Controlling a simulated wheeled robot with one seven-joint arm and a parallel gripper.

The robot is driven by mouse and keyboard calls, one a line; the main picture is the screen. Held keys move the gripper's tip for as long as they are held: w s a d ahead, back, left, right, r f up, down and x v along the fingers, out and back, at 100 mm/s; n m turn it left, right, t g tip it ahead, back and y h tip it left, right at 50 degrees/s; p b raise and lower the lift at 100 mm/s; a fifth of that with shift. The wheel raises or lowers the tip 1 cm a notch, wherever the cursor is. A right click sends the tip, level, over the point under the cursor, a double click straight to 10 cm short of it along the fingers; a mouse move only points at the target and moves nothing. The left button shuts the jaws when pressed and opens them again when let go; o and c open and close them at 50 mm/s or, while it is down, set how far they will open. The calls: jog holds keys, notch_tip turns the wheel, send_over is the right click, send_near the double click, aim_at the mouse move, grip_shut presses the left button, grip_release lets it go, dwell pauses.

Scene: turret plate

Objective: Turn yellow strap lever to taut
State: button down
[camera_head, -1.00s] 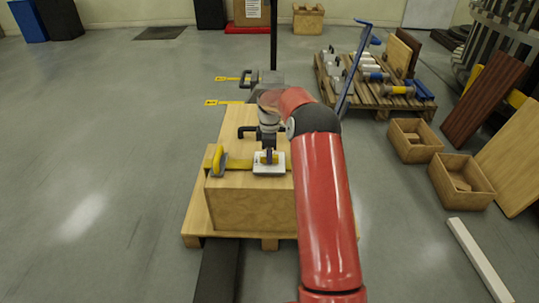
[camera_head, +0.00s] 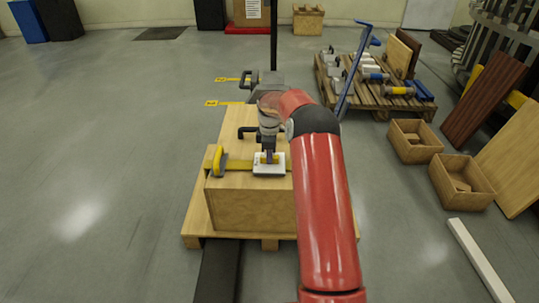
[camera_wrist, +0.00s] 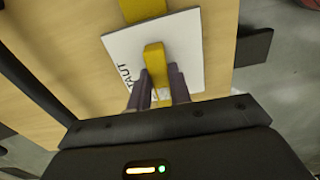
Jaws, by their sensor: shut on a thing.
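The yellow strap lever (camera_wrist: 154,58) stands over a white plate (camera_wrist: 118,52) in the wrist view. Part of the word TAUT shows along the plate's left side. My gripper (camera_wrist: 158,90) is shut on the lever's near end, one finger on each side. In the head view the white plate (camera_head: 262,171) lies on top of a wooden crate (camera_head: 250,208), and my gripper (camera_head: 269,157) comes down over it. The yellow strap (camera_head: 240,165) runs across the crate top to the plate. My gripper hides most of the lever there.
A yellow corner piece (camera_head: 218,160) sits at the crate's left edge. A black handle (camera_head: 246,131) and a dark post (camera_head: 273,40) stand behind the plate. A loaded pallet (camera_head: 375,90) and open boxes (camera_head: 463,190) are to the right. The floor at left is clear.

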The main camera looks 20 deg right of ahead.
jog(key=shift+m, duration=0.3)
jog(key=m+p, duration=0.1)
jog(key=m, duration=0.2)
jog(key=shift+m, duration=0.4)
jog(key=m, duration=0.4)
jog(key=m+p, duration=0.1)
jog(key=m, duration=0.8)
jog(key=shift+m, duration=0.3)
jog(key=c, duration=1.3)
grip_release()
